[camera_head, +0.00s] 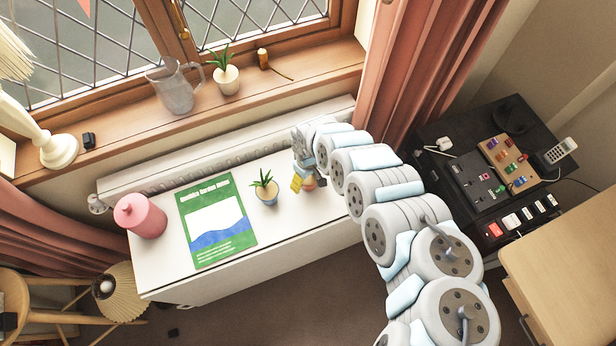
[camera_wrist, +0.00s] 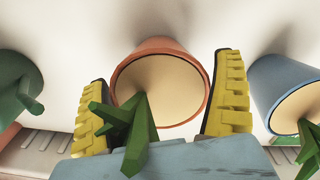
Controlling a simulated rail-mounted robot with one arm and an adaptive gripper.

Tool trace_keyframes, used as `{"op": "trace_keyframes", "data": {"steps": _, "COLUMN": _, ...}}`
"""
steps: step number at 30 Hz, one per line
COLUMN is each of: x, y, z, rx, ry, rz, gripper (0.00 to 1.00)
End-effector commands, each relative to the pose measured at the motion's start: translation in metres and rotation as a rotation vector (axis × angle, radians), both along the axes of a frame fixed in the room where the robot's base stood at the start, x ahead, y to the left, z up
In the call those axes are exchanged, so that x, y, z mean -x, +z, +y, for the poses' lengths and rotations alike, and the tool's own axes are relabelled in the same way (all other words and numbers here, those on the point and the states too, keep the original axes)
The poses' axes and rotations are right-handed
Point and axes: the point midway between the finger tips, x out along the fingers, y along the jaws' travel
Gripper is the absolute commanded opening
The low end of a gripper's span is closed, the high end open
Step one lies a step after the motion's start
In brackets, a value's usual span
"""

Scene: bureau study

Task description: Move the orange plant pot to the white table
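The orange plant pot (camera_wrist: 155,50) is between the two yellow fingers of my gripper (camera_wrist: 160,90) in the wrist view. Both fingers appear to press on its sides. A green plant (camera_wrist: 137,125) grows from its pale soil. In the head view the orange pot (camera_head: 309,184) is partly hidden by my gripper (camera_head: 303,182), over the right part of the white table (camera_head: 165,262). I cannot tell whether the pot's base touches the table.
A blue plant pot (camera_head: 267,197) stands just left of my gripper; it also shows in the wrist view (camera_wrist: 275,80). A green booklet (camera_head: 222,250) and a pink jar (camera_head: 140,216) are further left. A white radiator (camera_head: 220,152) runs behind. The table's front right is clear.

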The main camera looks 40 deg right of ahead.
Motion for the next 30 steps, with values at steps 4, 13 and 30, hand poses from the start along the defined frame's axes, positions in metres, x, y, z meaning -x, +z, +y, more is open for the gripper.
{"op": "trace_keyframes", "data": {"steps": 4, "x": 0.000, "y": 0.000, "z": 0.000, "rx": 0.000, "ry": 0.000, "rz": 0.000, "gripper": 1.00}}
{"op": "trace_keyframes", "data": {"steps": 13, "x": -0.001, "y": 0.009, "z": -0.001, "rx": 0.001, "ry": 0.001, "rz": -0.002, "gripper": 1.00}}
{"op": "trace_keyframes", "data": {"steps": 30, "x": 0.000, "y": 0.057, "z": -0.002, "rx": 0.004, "ry": 0.000, "rz": -0.001, "gripper": 1.00}}
